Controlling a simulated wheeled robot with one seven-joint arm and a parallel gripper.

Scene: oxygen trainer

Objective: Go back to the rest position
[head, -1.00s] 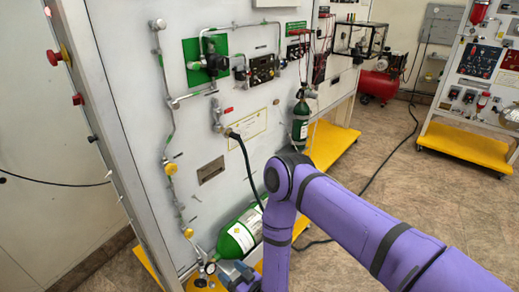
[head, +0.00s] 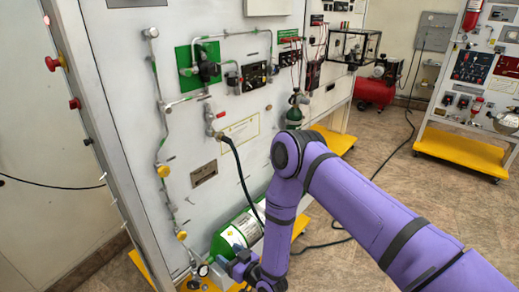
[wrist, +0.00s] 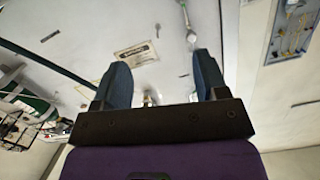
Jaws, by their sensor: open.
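My gripper (head: 238,268) is low in front of the oxygen trainer panel (head: 130,120), beside the lower end of the green cylinder (head: 238,232). My purple arm bends above it and hides part of the cylinder and hose. In the wrist view, the two dark fingers of my gripper (wrist: 160,78) are spread wide. Nothing is held between them. The pale panel surface (wrist: 185,20) lies beyond the fingers; I cannot tell the distance.
A black hose (head: 240,170) hangs from a panel valve. A small green cylinder (head: 294,115) hangs farther back. Another bench with a yellow base (head: 460,153) stands at right. Open tiled floor (head: 345,195) lies between.

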